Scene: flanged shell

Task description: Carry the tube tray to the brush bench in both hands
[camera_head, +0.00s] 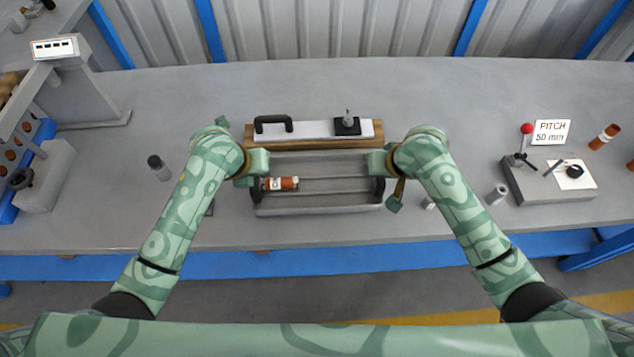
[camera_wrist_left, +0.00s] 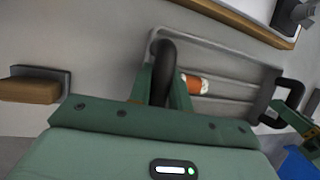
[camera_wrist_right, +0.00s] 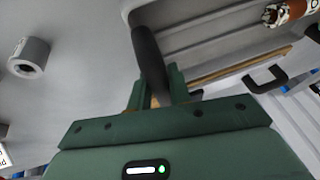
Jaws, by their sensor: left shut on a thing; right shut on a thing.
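The tube tray (camera_head: 325,209) is a grey metal tray with lengthwise ridges and a black handle at each end, in the middle of the head view. A single orange-brown and white tube (camera_head: 281,184) lies at its left end. My left gripper (camera_head: 257,188) is shut on the left handle (camera_wrist_left: 164,68). My right gripper (camera_head: 379,188) is shut on the right handle (camera_wrist_right: 149,58). The tray looks level; I cannot tell whether it touches the bench top. I cannot tell which surface is the brush bench.
A wood-edged white board (camera_head: 316,131) with a black handle lies just behind the tray. A grey machine (camera_head: 85,95) stands left. A dark-capped cylinder (camera_head: 159,168) stands left of my left arm.

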